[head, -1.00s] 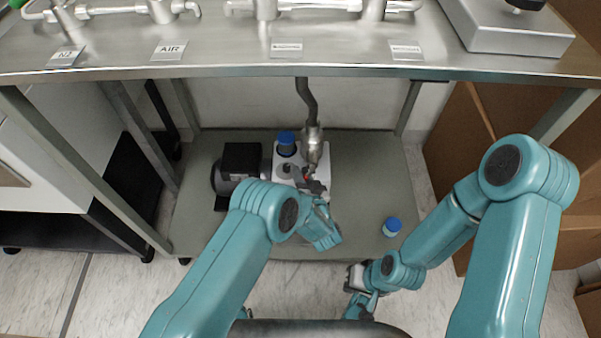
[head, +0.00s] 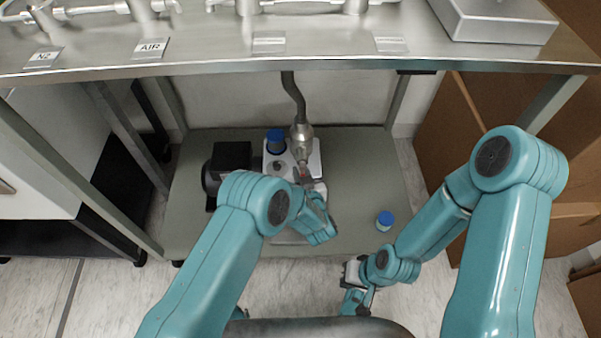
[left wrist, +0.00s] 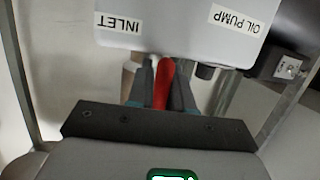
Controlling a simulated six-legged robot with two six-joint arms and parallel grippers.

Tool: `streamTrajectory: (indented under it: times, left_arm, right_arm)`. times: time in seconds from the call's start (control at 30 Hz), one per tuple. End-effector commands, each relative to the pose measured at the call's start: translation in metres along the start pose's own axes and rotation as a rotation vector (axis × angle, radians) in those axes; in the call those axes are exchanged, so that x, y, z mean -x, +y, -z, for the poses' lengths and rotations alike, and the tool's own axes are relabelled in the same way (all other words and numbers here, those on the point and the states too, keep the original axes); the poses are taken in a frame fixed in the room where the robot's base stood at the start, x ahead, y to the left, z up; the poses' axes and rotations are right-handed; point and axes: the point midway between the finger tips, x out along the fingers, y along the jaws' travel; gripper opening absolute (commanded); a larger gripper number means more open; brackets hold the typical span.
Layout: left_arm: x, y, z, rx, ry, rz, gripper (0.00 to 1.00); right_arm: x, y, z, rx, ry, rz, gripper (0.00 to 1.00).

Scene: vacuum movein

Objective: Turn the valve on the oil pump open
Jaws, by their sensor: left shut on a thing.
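The oil pump (head: 314,160) is a white block with a dark motor (head: 228,163) at its left, on the low shelf under the bench. In the left wrist view its white housing (left wrist: 180,35) carries INLET and OIL PUMP labels. My left gripper (head: 304,180) is at the pump's front; in the left wrist view its fingers (left wrist: 162,88) are shut on the red valve handle (left wrist: 164,82), which points toward the gripper. The valve's body is mostly hidden. My right gripper (head: 352,300) hangs low at the front, away from the pump; its fingers are unclear.
A metal hose (head: 292,95) runs down to the pump from under the steel bench top (head: 330,58). A blue-capped bottle (head: 385,220) stands on the shelf (head: 350,175) to the right. Cardboard boxes (head: 480,120) are at the right. Bench legs flank the shelf.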

Motion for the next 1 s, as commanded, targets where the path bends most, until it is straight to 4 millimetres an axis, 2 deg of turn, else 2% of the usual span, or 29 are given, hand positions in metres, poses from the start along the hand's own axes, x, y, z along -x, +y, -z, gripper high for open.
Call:
streamTrajectory:
  times: [0.33,0.37,0.4,0.43,1.0]
  left_arm:
    - [-0.0025,0.0004,0.0036,0.010,0.006,0.001,0.00]
    - [-0.0025,0.0004,0.0036,0.010,0.007,0.001,0.27]
    - [-0.0024,0.0004,0.0034,0.010,0.006,0.001,0.40]
    - [-0.0022,0.0004,0.0032,0.009,0.006,0.001,0.41]
    - [-0.0011,-0.0006,0.0037,0.003,0.001,-0.001,0.41]
  right_arm:
    - [-0.0002,0.0000,0.0000,0.000,0.000,0.000,0.00]
    - [-0.0002,0.0000,0.0000,0.000,0.000,0.000,0.00]
    - [-0.0002,0.0000,0.0000,0.000,0.000,0.000,0.00]
    - [-0.0002,0.0000,0.0000,0.000,0.000,0.000,0.00]
    - [-0.0001,0.0000,-0.0001,0.000,0.000,0.000,0.00]
